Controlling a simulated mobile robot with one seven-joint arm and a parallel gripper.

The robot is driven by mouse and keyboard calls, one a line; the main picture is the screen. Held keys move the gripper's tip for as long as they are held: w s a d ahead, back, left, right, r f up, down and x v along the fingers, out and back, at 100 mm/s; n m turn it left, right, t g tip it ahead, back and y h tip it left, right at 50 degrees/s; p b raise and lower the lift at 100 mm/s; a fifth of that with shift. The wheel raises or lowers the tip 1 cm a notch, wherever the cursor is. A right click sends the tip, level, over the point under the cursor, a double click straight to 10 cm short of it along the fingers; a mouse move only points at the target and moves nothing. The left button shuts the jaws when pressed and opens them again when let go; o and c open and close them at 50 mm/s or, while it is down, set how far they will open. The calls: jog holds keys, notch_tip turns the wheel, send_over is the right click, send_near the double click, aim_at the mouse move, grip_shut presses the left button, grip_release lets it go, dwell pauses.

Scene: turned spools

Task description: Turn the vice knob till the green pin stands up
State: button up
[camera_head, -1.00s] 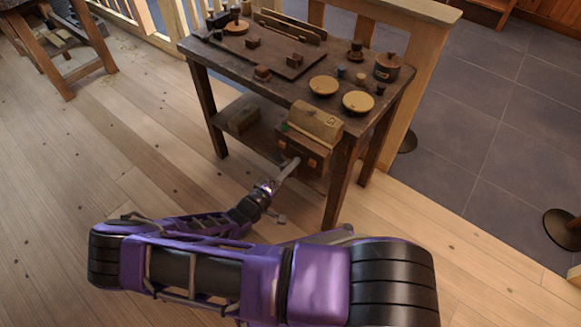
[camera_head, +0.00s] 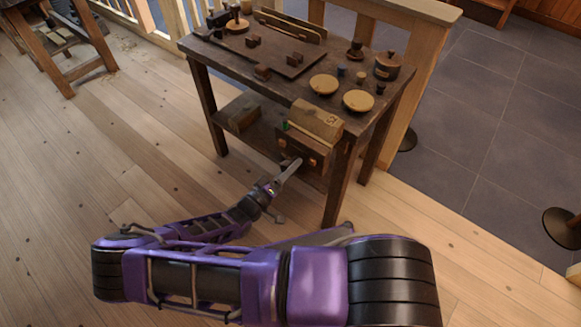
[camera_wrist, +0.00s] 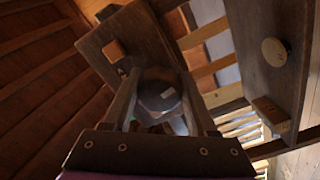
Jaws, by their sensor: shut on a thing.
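The vice (camera_head: 303,148) is a dark brown wooden body on the front side of the workbench, below a lighter wood block (camera_head: 317,119). The green pin (camera_head: 285,126) is a small green spot at the vice's upper left edge; it looks short and roughly upright, but is too small to judge its exact tilt. My gripper (camera_head: 296,163) reaches the vice's front from the lower left. In the wrist view my gripper's two fingers are shut on the dark, rounded vice knob (camera_wrist: 160,91), one finger on each side. The knob is mostly hidden in the head view.
The dark workbench (camera_head: 228,68) carries two round pale discs (camera_head: 323,84), a lidded brown pot (camera_head: 388,66) and several small blocks. A wooden box (camera_head: 242,112) sits on its lower shelf. A bench leg (camera_head: 338,190) stands right of my gripper. Open floor lies to the left.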

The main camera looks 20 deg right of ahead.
jog(key=o, duration=1.4)
jog(key=shift+a, duration=0.25)
jog(key=shift+c, duration=0.2)
jog(key=shift+d, duration=0.1)
jog(key=v, duration=1.7)
jog(key=shift+s, duration=0.15)
